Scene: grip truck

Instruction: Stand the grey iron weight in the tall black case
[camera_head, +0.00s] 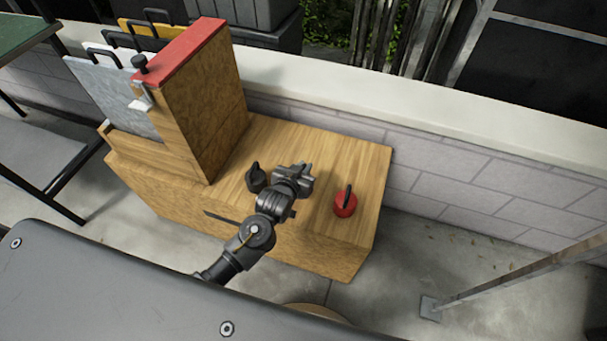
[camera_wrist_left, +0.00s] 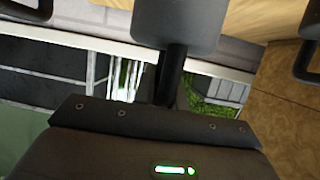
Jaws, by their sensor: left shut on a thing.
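My left gripper (camera_head: 304,172) is over the wooden bench top, between a dark weight and a red weight. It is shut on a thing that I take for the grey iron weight. In the left wrist view a dark grey block (camera_wrist_left: 178,22) with a black stem shows just past the gripper body; its far end is cut off. The head view barely shows the held thing behind the gripper. I cannot make out for sure which thing is the tall black case. My right gripper is out of view.
The dark weight (camera_head: 256,180) stands left of the gripper and the red weight (camera_head: 344,206) right of it. A tall wooden block with a red top (camera_head: 182,50) rises at left, beside handled panels (camera_head: 115,90). A low wall (camera_head: 440,165) runs behind the bench.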

